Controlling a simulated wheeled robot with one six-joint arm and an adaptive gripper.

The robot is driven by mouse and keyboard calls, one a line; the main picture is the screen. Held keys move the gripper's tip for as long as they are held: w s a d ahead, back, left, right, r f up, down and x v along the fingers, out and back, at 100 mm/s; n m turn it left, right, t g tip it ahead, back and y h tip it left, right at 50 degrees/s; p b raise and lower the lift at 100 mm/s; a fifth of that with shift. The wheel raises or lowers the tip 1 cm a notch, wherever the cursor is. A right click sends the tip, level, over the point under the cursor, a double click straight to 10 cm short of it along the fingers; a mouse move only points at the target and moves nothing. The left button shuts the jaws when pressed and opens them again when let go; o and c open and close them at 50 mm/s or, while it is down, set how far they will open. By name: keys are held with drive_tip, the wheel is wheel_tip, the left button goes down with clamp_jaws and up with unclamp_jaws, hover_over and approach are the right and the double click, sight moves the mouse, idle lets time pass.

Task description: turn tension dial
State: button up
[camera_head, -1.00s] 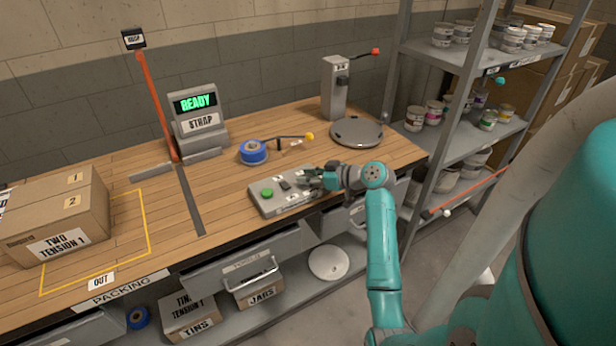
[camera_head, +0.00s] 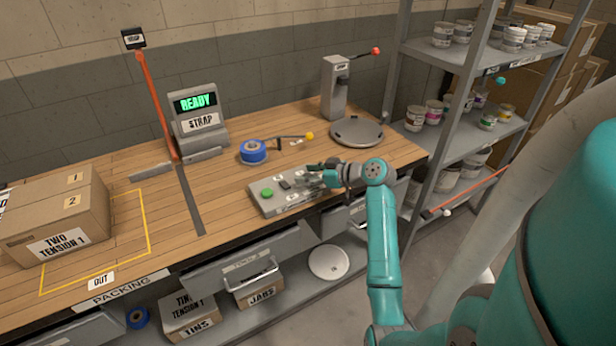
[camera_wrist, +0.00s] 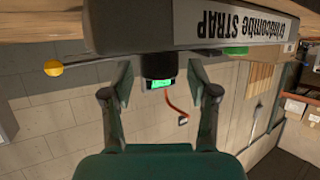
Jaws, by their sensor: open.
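A grey control box (camera_head: 264,207) with a green button (camera_head: 267,192) lies on the bench near its front edge. My gripper (camera_head: 318,177) is over the right end of the box, hiding part of its top. In the wrist view, the picture is upside down and the box (camera_wrist: 130,28) with its "Grindcombe STRAP" label fills the top. A dark round knob (camera_wrist: 158,66), seemingly the tension dial, stands out from it between the fingers of my open gripper (camera_wrist: 160,78). Gaps show on both sides, so the fingers look apart from it.
A READY display (camera_head: 196,103), an orange-red strap arm (camera_head: 157,105) and a blue tape roll (camera_head: 253,151) are behind the box. A round turntable (camera_head: 357,131) stands at the back right. A carton (camera_head: 60,215) sits at left. Shelves of tins (camera_head: 457,65) stand at right.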

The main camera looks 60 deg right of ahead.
sight(308, 176)
wheel_tip(308, 176, up, 9)
drive_tip(key=shift+r, duration=0.1)
idle(0.3)
